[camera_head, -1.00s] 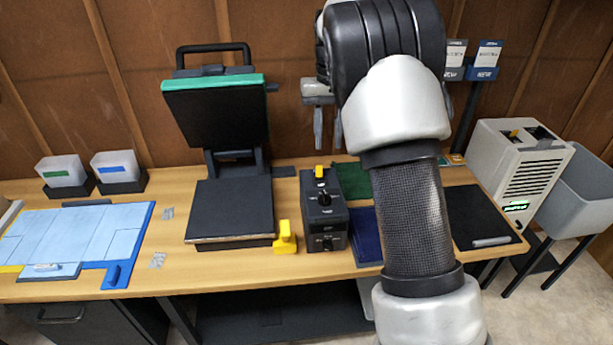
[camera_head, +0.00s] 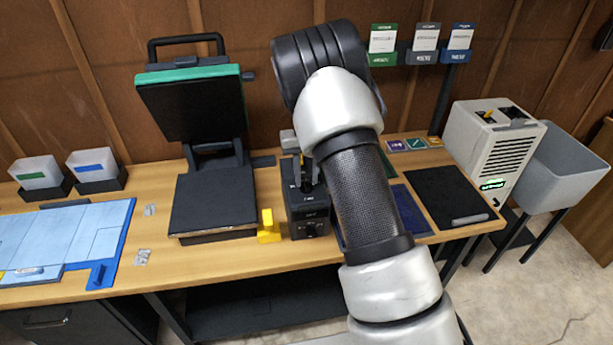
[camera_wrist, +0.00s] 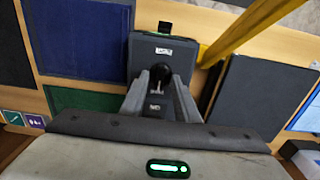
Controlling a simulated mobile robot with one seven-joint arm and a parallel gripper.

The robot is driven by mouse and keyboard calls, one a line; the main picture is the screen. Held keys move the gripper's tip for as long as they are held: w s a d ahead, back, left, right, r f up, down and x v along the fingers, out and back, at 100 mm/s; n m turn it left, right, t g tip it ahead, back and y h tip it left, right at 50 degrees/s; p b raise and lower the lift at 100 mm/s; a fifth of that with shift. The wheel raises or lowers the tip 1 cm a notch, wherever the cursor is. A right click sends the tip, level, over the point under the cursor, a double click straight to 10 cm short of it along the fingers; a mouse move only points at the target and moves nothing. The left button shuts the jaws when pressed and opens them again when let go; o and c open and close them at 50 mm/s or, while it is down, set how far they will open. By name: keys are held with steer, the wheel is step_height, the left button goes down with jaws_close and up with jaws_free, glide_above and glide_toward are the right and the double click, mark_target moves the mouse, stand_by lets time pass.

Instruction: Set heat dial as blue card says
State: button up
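The blue card (camera_head: 459,39) stands in a blue holder at the back right; its print is too small to read. The dark control box (camera_head: 308,222) sits on the bench right of the press. In the wrist view the box (camera_wrist: 150,47) lies ahead, with a round black dial (camera_wrist: 160,73) on its top. My gripper (camera_wrist: 160,80) points down at the box, one finger on each side of the dial, with what look like small gaps. In the head view my gripper (camera_head: 303,172) is over the box and partly hides it. The dial's setting cannot be read.
The open press (camera_head: 213,205) and a yellow block (camera_head: 268,227) stand left of the box. A blue mat (camera_head: 411,210) and black mat (camera_head: 450,197) lie right. A grey bin (camera_head: 568,170) stands beyond the bench.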

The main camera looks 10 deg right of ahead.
steer(key=shift+f, duration=0.35)
jaws_close()
steer(key=m+b, duration=0.1)
steer(key=m, duration=1)
steer(key=shift+m, duration=0.4)
stand_by(0.4)
